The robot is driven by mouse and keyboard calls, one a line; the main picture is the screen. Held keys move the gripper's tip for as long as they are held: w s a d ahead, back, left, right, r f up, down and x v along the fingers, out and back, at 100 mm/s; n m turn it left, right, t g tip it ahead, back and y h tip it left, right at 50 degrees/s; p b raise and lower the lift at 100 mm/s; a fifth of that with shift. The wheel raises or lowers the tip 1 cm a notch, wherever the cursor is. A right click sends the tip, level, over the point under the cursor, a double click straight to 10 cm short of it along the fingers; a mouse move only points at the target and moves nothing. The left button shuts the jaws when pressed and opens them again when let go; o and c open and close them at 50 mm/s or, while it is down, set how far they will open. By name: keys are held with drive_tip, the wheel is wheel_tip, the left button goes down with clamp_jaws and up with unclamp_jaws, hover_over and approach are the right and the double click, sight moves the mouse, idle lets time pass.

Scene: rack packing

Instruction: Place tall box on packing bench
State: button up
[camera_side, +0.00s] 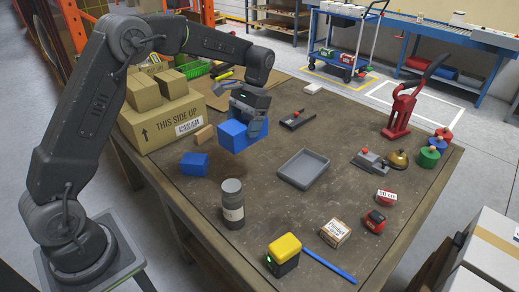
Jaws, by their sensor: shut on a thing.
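My gripper (249,112) is shut on a blue box (236,137) at the back left of the packing bench (262,203). The gripper points down and covers the box's upper right part. The held box appears to be just above the bench top, but I cannot tell for certain whether it touches. A smaller blue block (194,164) lies on the bench to the left of and nearer than the held box.
A cardboard carton (160,124) with smaller boxes on top stands at left. A grey tray (303,169), grey bottle (232,204), yellow-black device (284,255) and red lever tool (399,110) stand on the bench. Bare wood shows between the bottle and tray.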

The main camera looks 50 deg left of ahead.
drive_tip(key=w+a+f+n+t+h, duration=0.1)
drive_tip(key=w+a+f+n+t, duration=0.1)
drive_tip(key=a+n, duration=0.5)
drive_tip(key=w+a+f+n+t, duration=0.2)
drive_tip(key=a+n, duration=0.5)
drive_tip(key=n, duration=0.5)
drive_tip(key=w+a+f+n+t+h, duration=0.1)
drive_tip(key=w+a+f+n+t, duration=0.1)
drive_tip(key=a+n, duration=0.6)
drive_tip(key=shift+f+n+t+h, duration=0.3)
drive_tip(key=shift+f+n+t, duration=0.15)
drive_tip(key=shift+n+t, duration=0.5)
drive_tip(key=shift+w+d, duration=0.1)
drive_tip(key=w+d+f, duration=0.4)
drive_tip(key=w+d, duration=0.1)
drive_tip(key=w+d+f, duration=0.3)
drive_tip(key=shift+w+d, duration=0.1)
drive_tip(key=shift+w, duration=0.1)
drive_tip(key=shift+f, duration=1.75)
drive_tip(key=shift+f, duration=0.1)
